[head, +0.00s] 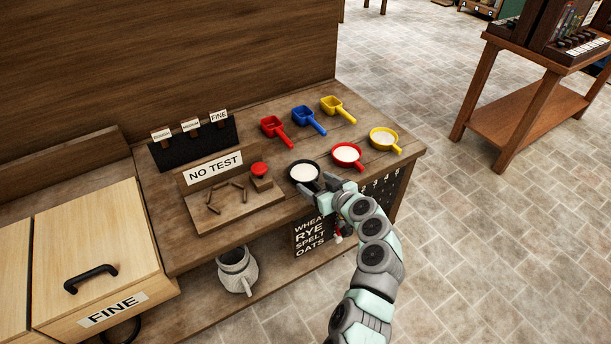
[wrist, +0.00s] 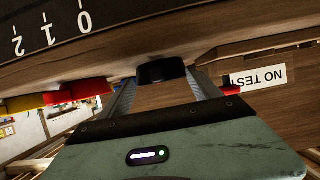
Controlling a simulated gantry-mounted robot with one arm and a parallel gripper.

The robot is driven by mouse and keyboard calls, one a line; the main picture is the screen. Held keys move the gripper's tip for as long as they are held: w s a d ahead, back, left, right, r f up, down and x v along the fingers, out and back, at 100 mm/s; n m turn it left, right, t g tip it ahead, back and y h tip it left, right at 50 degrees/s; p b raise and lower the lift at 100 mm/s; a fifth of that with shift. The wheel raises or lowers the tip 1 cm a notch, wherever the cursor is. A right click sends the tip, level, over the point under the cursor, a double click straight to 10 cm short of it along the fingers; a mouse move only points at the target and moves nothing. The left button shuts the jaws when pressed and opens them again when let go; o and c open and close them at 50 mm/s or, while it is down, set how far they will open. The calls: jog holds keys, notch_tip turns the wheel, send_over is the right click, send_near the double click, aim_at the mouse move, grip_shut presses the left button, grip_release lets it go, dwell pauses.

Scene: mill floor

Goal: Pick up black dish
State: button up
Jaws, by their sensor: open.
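The black dish (head: 304,173) is a small round pan with pale contents. It stands at the front edge of the wooden bench, left of a red dish and a yellow dish. My gripper (head: 318,185) is at its near right side, open. In the wrist view a black part of the dish (wrist: 160,71) shows at the far end of the gap between the two fingers (wrist: 162,92). I cannot tell whether either finger touches it. The gripper hides part of the dish's near side in the head view.
The red dish (head: 347,155) and yellow dish (head: 383,138) stand to the right. Red (head: 275,131), blue (head: 309,120) and yellow (head: 338,108) scoops lie behind. A red button (head: 259,170) and NO TEST sign (head: 213,168) are left. A jug (head: 237,269) stands below.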

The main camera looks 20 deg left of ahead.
jog(key=shift+w+a+f, duration=0.1)
jog(key=shift+a+f, duration=0.1)
jog(key=shift+c, duration=0.4)
grip_shut()
dwell(0.4)
dwell(0.6)
